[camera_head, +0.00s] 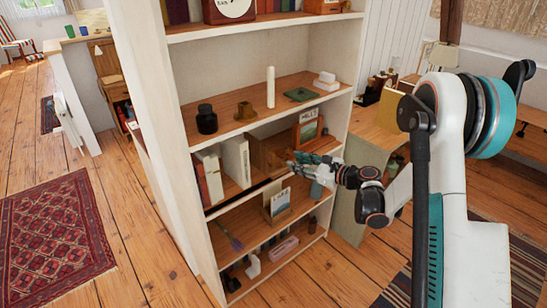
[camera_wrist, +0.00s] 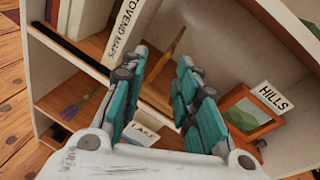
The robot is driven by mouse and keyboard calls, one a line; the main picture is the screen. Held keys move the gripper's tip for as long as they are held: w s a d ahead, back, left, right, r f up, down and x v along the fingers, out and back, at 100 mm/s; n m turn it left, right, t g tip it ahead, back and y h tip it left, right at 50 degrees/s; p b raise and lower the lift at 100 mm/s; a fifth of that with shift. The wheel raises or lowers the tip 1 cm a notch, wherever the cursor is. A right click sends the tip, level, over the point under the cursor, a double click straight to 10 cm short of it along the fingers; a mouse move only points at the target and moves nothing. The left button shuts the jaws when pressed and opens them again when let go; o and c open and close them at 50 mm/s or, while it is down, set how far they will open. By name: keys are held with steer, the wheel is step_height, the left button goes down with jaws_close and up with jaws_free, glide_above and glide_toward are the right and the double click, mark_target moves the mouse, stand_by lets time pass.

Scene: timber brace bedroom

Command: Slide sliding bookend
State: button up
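A brown wooden upright piece (camera_head: 268,156), which looks like the sliding bookend, stands on the middle shelf just right of the white books. In the wrist view a thin wooden upright edge (camera_wrist: 174,48) shows beyond my fingers, probably the same bookend. My gripper (camera_head: 298,164) is at the front of this shelf, right of the bookend and in front of the HILLS picture. In the wrist view my gripper (camera_wrist: 163,92) has its teal fingers apart with nothing seen between them. I cannot tell whether a finger touches the bookend; its lower part is partly hidden.
White books (camera_head: 237,160) stand left of the bookend. The framed HILLS picture (camera_head: 308,128) stands at the shelf's right end, also in the wrist view (camera_wrist: 250,114). A dark strip (camera_wrist: 68,46) runs along the shelf front. The LAKE picture (camera_head: 279,202) stands on the shelf below.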

mark_target(274, 167)
step_height(274, 167, down, 5)
steer(key=w+d+m+t+y, duration=0.1)
steer(key=d+m, duration=0.1)
steer(key=m, duration=0.2)
steer(key=b+x, duration=0.1)
steer(key=x, duration=0.3)
steer(key=b+x, duration=0.1)
steer(key=x, duration=0.4)
steer(key=b+x, duration=0.1)
steer(key=x, duration=0.3)
steer(key=shift+w+a+r, duration=0.2)
steer(key=shift+w+a, duration=0.05)
steer(key=shift+w, duration=0.05)
